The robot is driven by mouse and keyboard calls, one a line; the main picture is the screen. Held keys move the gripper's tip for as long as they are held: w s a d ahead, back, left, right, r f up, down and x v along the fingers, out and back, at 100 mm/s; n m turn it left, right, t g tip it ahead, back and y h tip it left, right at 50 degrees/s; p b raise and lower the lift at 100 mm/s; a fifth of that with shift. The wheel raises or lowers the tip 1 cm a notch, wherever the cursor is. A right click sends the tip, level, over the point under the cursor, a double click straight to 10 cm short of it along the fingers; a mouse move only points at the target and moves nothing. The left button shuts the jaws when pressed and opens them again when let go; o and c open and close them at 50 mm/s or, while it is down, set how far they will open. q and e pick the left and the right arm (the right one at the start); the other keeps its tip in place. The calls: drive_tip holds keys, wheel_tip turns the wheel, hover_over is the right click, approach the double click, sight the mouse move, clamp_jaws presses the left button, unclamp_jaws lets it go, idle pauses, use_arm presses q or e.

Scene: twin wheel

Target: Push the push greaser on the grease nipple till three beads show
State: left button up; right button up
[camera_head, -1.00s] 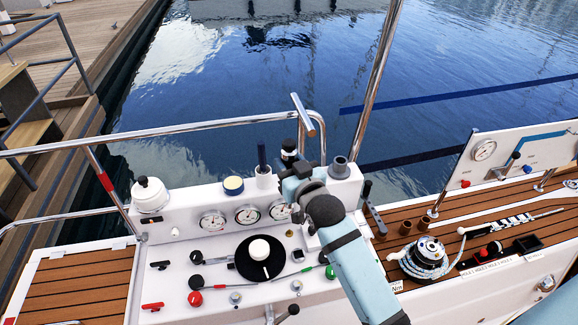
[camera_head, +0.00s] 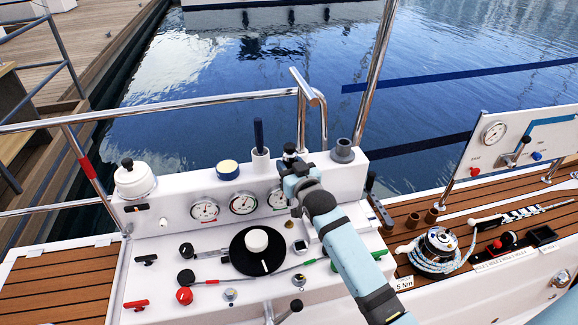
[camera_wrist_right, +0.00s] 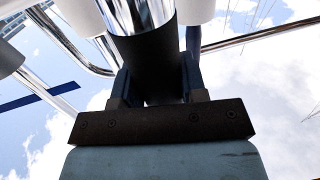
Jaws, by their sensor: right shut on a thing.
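My right gripper (camera_head: 291,165) is at the top rear of the white console, in front of the rail post. It is shut on a dark cylinder with a chrome section, likely the push greaser (camera_head: 289,149). In the right wrist view the fingers (camera_wrist_right: 154,80) sit on both sides of its black part (camera_wrist_right: 150,62), and the chrome part (camera_wrist_right: 140,20) lies beyond. I cannot make out the grease nipple or any grease beads; whether the greaser touches anything is hidden. My left gripper is not in view.
A steel rail (camera_head: 170,111) runs behind, and several gauges (camera_head: 243,203) face the front. A winch (camera_head: 438,248) stands right.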

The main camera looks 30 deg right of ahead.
drive_tip(key=shift+r, duration=0.1)
drive_tip(key=shift+f, duration=0.95)
drive_tip(key=shift+f+b, duration=0.55)
drive_tip(key=shift+f, duration=0.2)
drive_tip(key=shift+f+b, duration=0.35)
drive_tip(key=shift+f, duration=0.4)
drive_tip(key=shift+f+b, duration=0.4)
drive_tip(key=shift+f, duration=0.6)
drive_tip(key=shift+f+p, duration=0.15)
drive_tip(key=shift+p, duration=0.2)
